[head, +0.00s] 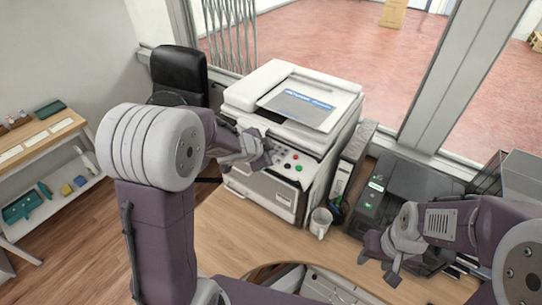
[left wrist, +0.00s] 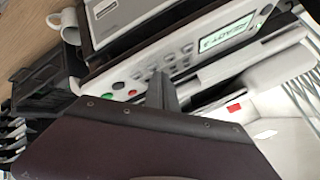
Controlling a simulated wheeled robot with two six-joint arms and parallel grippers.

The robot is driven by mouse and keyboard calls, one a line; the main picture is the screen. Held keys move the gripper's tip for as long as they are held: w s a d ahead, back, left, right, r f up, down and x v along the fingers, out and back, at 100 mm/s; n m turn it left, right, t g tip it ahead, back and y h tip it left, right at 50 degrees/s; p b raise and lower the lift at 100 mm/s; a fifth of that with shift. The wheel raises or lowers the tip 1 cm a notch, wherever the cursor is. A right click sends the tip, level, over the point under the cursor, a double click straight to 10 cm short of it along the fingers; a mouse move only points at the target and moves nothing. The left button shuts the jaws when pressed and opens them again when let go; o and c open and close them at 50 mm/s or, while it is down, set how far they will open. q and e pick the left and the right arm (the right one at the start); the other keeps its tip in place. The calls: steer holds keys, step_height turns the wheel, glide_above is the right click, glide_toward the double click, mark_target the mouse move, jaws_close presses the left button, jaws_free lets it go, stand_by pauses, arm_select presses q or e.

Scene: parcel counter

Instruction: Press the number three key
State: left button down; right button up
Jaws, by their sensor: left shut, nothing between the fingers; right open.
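A white copier (head: 300,100) stands on the counter, with a control panel along its front edge. The panel (left wrist: 140,78) shows in the left wrist view with small grey keys, a red button (left wrist: 133,93), a green button (left wrist: 116,85) and a lit green display (left wrist: 226,36) that reads READY and a character. I cannot read the key labels, so I cannot tell which is the three key. My left gripper (head: 262,158) is shut and empty at the panel. Its fingertips (left wrist: 160,92) overlap the keys in the wrist view; contact is unclear. My right gripper (head: 385,256) is open and empty above the counter.
A white mug (head: 320,222) stands in front of the copier. A dark printer (head: 395,190) is to the right. A black chair (head: 178,72) is behind left. The wooden counter (head: 240,225) is bare in front of the copier.

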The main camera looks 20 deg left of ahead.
arm_select(q)
steer(key=shift+r+p, duration=0.3)
steer(key=shift+r, duration=0.15)
step_height(320, 180, up, 6)
steer(key=p, duration=0.6)
stand_by(0.4)
